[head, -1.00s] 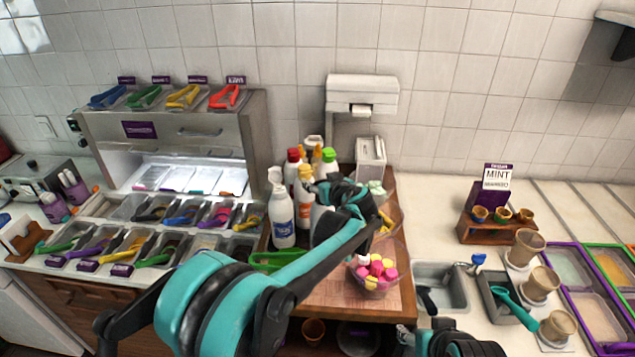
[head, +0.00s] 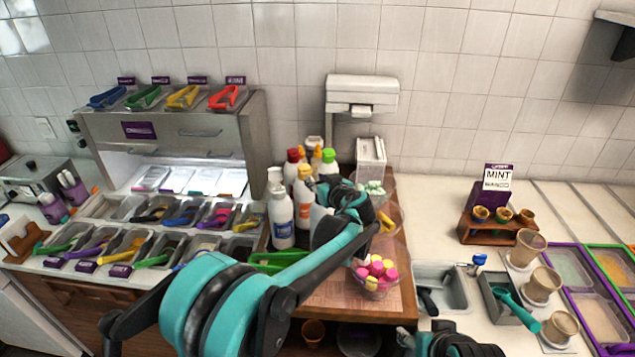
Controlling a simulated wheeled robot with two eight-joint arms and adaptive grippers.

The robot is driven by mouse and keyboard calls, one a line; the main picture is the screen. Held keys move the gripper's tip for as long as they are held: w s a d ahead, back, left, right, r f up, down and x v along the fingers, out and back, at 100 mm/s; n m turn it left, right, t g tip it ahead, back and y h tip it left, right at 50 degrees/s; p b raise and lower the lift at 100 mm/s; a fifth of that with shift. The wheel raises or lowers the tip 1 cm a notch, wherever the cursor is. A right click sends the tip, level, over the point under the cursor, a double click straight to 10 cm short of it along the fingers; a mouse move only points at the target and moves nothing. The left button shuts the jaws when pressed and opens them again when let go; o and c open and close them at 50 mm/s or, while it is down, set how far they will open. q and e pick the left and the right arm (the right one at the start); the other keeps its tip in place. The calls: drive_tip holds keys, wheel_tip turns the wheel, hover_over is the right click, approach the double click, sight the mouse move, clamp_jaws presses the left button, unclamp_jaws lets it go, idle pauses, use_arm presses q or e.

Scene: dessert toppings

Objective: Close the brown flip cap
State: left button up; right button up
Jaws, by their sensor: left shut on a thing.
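My left gripper (head: 338,201) is among the bottles on the wooden counter, its fingers mostly hidden by its own wrist. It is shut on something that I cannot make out. A white bottle (head: 318,222) shows just left of and below it; I cannot tell whether they touch. I cannot pick out a brown flip cap in this view; the gripper hides part of the bottle group. My right gripper is not in view; only a piece of my right arm shows at the bottom edge.
A white bottle with a blue label (head: 281,216) and an orange-labelled bottle (head: 303,196) stand to the left. Red-capped (head: 293,156) and green-capped (head: 329,156) bottles stand behind. A clear bowl of pink and yellow pieces (head: 374,277) stands at the front right.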

use_arm(q)
drive_tip(key=t+b, duration=0.1)
drive_tip(key=t+y+b, duration=0.1)
drive_tip(key=b, duration=0.1)
drive_tip(key=s+t+y+b, duration=0.1)
drive_tip(key=shift+d+f+t+b, duration=0.15)
drive_tip(key=shift+d+t+b, duration=0.1)
drive_tip(key=shift+t+b, duration=0.15)
drive_tip(key=shift+c, duration=0.2)
drive_tip(key=shift+s+d+r+t+y+b, duration=0.15)
drive_tip(key=shift+t+y+b, duration=0.35)
drive_tip(key=shift+t+b, duration=0.55)
drive_tip(key=shift+r, duration=0.1)
drive_tip(key=shift+c, duration=0.2)
drive_tip(key=o, duration=1.3)
drive_tip(key=shift+s, duration=0.1)
drive_tip(key=v, duration=0.7)
drive_tip(key=shift+s+d, duration=0.1)
drive_tip(key=shift+s, duration=0.1)
